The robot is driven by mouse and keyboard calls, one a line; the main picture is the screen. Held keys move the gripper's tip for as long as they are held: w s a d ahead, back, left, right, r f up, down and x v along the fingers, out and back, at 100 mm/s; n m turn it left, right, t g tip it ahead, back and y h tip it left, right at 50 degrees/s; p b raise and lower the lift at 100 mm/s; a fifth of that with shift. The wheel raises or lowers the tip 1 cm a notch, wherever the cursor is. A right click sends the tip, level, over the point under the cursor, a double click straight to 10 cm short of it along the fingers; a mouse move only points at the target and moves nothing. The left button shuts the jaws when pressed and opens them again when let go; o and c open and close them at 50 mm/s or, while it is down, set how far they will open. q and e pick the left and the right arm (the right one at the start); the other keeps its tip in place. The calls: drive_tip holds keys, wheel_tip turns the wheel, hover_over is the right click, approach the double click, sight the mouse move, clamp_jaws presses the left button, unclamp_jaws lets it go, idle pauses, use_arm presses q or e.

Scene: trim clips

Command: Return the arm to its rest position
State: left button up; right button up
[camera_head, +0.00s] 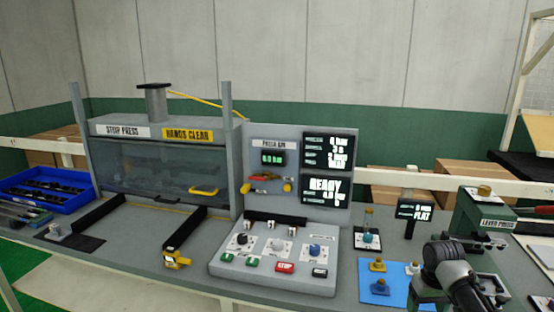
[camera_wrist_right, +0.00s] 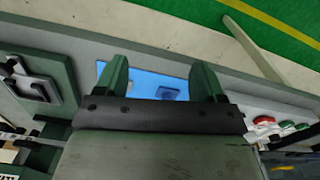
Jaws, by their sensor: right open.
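My right arm (camera_head: 452,272) comes in at the lower right of the head view, over the right part of the bench. In the right wrist view my right gripper (camera_wrist_right: 162,80) has its two green fingers spread apart, with nothing between them. Beyond the fingers lies the blue mat (camera_wrist_right: 140,77) with a blue piece (camera_wrist_right: 168,93) on it. In the head view the mat (camera_head: 368,291) is left of the arm, carrying a yellow-brown piece (camera_head: 377,265) and a blue piece (camera_head: 380,287). My left gripper is not in view.
A lever press (camera_head: 487,218) stands close behind my right arm. A small display (camera_head: 415,209) and a control panel (camera_head: 275,262) with buttons are to its left. The stud press (camera_head: 160,165) and a blue bin (camera_head: 42,190) stand farther left. The floor shows beyond the bench edge.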

drive_tip(key=s+a+f+b, duration=0.1)
drive_tip(key=s+a+f, duration=0.1)
drive_tip(key=s+f, duration=0.75)
drive_tip(key=s+a+f+b, duration=0.15)
drive_tip(key=s+f, duration=0.25)
drive_tip(key=f, duration=1.1)
drive_tip(key=s+a+f+b, duration=0.15)
drive_tip(key=s+f, duration=0.45)
drive_tip(key=f, duration=0.7)
use_arm(q)
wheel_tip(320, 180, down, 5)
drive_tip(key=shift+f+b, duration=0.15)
drive_tip(key=shift+b, duration=0.45)
use_arm(e)
drive_tip(key=s+a+f+n, duration=0.1)
drive_tip(key=s+a+f, duration=0.2)
drive_tip(key=s, duration=0.8)
drive_tip(key=s+a+f+n, duration=0.1)
drive_tip(key=s+a+f, duration=0.2)
drive_tip(key=s+f, duration=0.3)
drive_tip(key=s+a+f+t, duration=0.1)
drive_tip(key=s+a+f, duration=0.2)
drive_tip(key=s, duration=1.3)
wheel_tip(320, 180, down, 2)
drive_tip(key=shift+s+n, duration=0.15)
drive_tip(key=shift+n, duration=0.25)
drive_tip(key=shift+a, duration=0.1)
